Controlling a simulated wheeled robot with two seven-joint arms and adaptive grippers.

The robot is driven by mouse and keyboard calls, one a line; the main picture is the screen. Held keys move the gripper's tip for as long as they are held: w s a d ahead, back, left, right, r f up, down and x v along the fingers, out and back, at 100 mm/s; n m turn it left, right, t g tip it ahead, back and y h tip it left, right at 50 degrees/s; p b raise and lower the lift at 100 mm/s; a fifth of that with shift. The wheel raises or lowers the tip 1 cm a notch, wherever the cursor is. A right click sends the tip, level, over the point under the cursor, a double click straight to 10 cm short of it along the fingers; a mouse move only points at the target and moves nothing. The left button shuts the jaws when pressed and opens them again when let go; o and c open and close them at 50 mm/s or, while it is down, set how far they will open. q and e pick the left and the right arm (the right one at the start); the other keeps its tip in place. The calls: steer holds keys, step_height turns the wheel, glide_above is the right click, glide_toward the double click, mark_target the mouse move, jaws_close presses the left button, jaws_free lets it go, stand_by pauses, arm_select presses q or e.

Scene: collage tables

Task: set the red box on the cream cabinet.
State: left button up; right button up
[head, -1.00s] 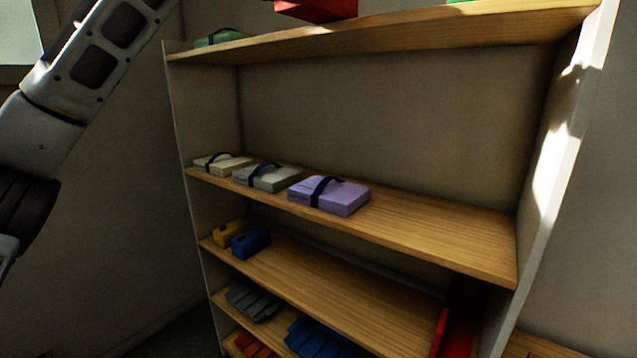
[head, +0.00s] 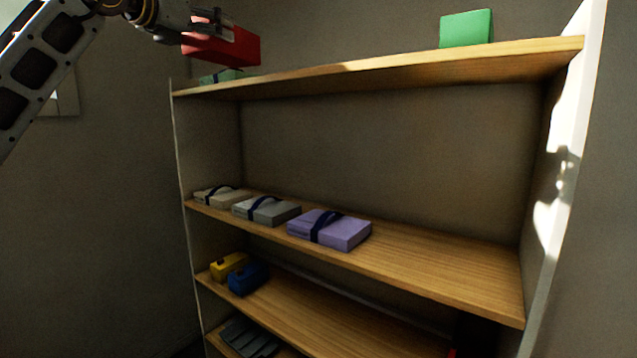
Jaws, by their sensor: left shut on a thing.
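The red box (head: 235,47) is at the upper left, held by my left gripper (head: 212,22), which comes in from the upper left and is shut on it. The box hangs in the air by the left end of the top shelf (head: 400,72), in front of a green item there. No separate cream cabinet stands out; the only furniture in view is a shelf unit with pale sides (head: 562,165) and wooden shelves, and I cannot tell if it is the cabinet. My right gripper is not in view.
A green box (head: 466,28) stands on the top shelf at right, and a low green item (head: 218,77) lies at its left end. Strapped cases, including a purple one (head: 330,230), lie on the shelf below. The top shelf's middle looks clear.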

arm_select(q)
steer(key=s+a+f+n+t+y, duration=0.1)
steer(key=s+a+n+y, duration=0.2)
steer(key=a, duration=1.7)
steer(key=w+d+f+m, duration=0.15)
steer(key=w+f, duration=0.25)
steer(key=f, duration=0.6)
steer(key=w+d+f+h, duration=0.1)
steer(key=w+d+f, duration=0.3)
steer(key=f, duration=0.5)
steer(key=w+d+f, duration=0.1)
steer(key=w+f, duration=0.4)
steer(key=f, duration=0.5)
steer(key=s+d+f, duration=0.1)
steer(key=s+f, duration=0.1)
steer(key=f, duration=0.9)
steer(key=s+d+f+m+h, duration=0.1)
steer(key=s+f, duration=0.1)
steer(key=f, duration=1)
steer(key=s+d+f+g+h, duration=0.1)
steer(key=s+d+f, duration=0.1)
steer(key=f, duration=0.9)
steer(key=shift+s+f, duration=0.25)
steer(key=shift+s, duration=0.1)
steer(key=shift+s+d+f+m, duration=0.15)
steer(key=shift+f+m, duration=0.05)
steer(key=shift+m, duration=0.15)
steer(key=shift+s+f, duration=0.65)
steer(key=shift+f, duration=0.35)
